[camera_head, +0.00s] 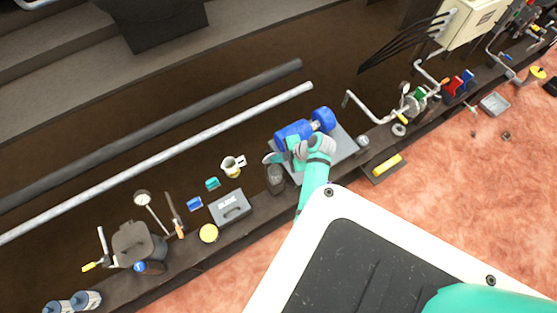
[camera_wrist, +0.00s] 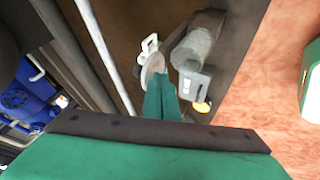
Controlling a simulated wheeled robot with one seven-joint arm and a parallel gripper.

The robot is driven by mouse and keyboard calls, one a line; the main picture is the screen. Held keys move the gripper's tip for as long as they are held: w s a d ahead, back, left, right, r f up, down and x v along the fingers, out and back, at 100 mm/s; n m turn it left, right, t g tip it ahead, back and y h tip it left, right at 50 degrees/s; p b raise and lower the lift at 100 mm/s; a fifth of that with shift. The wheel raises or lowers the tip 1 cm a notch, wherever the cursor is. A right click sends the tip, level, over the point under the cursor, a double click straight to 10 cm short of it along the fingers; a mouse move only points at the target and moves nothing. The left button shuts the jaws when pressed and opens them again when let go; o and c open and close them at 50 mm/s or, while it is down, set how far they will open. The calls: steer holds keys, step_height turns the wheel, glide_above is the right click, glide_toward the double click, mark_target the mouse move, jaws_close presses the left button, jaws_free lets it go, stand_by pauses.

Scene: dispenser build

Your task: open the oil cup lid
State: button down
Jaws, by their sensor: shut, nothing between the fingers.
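The oil cup appears to be the dark grey cylinder (camera_head: 276,180) at the left of the grey motor plate. It also shows as a grey cylinder in the wrist view (camera_wrist: 196,48). A round disc (camera_wrist: 152,68), which looks like its lid, stands tilted beside the cylinder; it shows at the cup's upper edge in the head view (camera_head: 271,158). My gripper (camera_wrist: 161,82) is shut and empty, its teal fingertips close to the disc. I cannot tell whether they touch it. The fingers hide part of the disc and the hinge side.
A blue motor (camera_head: 295,134) sits on a grey plate (camera_head: 342,150) by my wrist. A white jug (camera_head: 231,167), a grey box (camera_head: 229,208) and a yellow disc (camera_head: 208,233) are to the left. Long pipes (camera_head: 170,153) run behind. A yellow-handled tool (camera_head: 387,165) lies right.

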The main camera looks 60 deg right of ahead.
mark_target(268, 154)
steer(key=shift+w+d+r, duration=0.2)
steer(key=shift+w+d, duration=0.2)
steer(key=shift+w, duration=0.4)
steer(key=shift+w+d+r, duration=0.2)
steer(key=shift+w+d, duration=0.15)
steer(key=shift+w, duration=0.4)
steer(key=shift+s, duration=0.1)
steer(key=shift+d, duration=0.1)
steer(key=shift+s, duration=0.1)
